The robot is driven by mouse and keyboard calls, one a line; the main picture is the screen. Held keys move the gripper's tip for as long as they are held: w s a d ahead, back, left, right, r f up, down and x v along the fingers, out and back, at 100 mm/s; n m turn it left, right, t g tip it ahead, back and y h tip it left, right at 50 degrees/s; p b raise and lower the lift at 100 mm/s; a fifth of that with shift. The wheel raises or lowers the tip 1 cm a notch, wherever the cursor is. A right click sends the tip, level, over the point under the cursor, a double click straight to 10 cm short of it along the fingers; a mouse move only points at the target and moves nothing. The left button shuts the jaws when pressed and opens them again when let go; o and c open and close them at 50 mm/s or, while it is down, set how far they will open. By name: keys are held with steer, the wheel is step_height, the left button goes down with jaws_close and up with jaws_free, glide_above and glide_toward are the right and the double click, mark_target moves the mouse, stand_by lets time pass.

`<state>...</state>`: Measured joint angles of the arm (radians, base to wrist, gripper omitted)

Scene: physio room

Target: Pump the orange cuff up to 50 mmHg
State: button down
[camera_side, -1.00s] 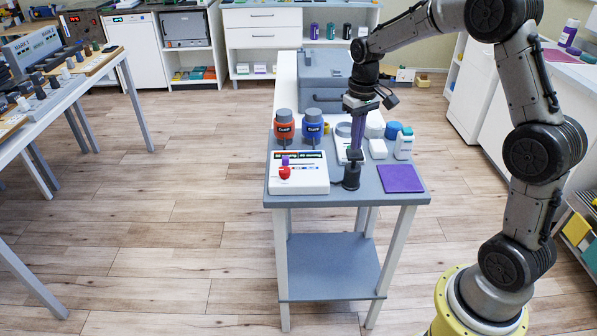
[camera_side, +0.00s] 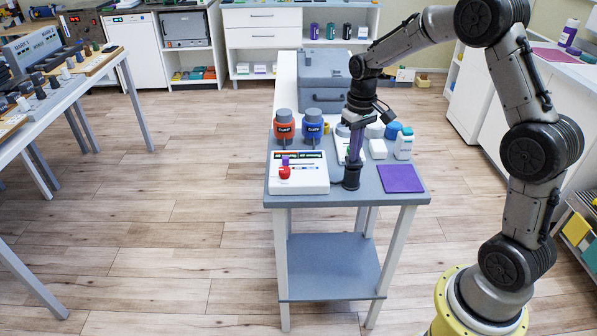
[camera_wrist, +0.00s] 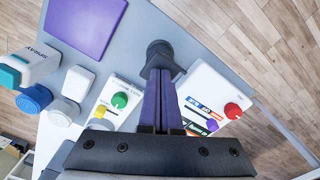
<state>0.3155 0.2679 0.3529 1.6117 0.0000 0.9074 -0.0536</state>
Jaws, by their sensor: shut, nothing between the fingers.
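The orange cuff (camera_side: 284,131) stands upright with a grey top at the table's back left, beside a blue cuff (camera_side: 313,131). A white control box (camera_side: 300,178) in front carries a red knob (camera_side: 285,172), a purple tab (camera_side: 285,160) and orange and blue display strips, too small to read. A black pump (camera_side: 351,177) stands right of the box; its top also shows in the wrist view (camera_wrist: 160,50). My gripper (camera_side: 353,160) is shut and empty, pointing down. Its purple fingertips (camera_wrist: 160,72) are at the pump's top, apparently touching it.
A purple mat (camera_side: 400,179) lies at the front right. White containers, a blue-lidded jar (camera_side: 393,130) and a spray bottle (camera_side: 404,143) stand behind it. A white unit with a green knob (camera_wrist: 120,100) is near my fingers. A grey case (camera_side: 325,80) is at the back.

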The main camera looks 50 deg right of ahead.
steer(key=shift+r, duration=1.85)
steer(key=shift+f, duration=0.1)
steer(key=shift+f, duration=1.8)
steer(key=shift+r, duration=1.9)
steer(key=shift+r, duration=0.1)
steer(key=shift+r, duration=2.95)
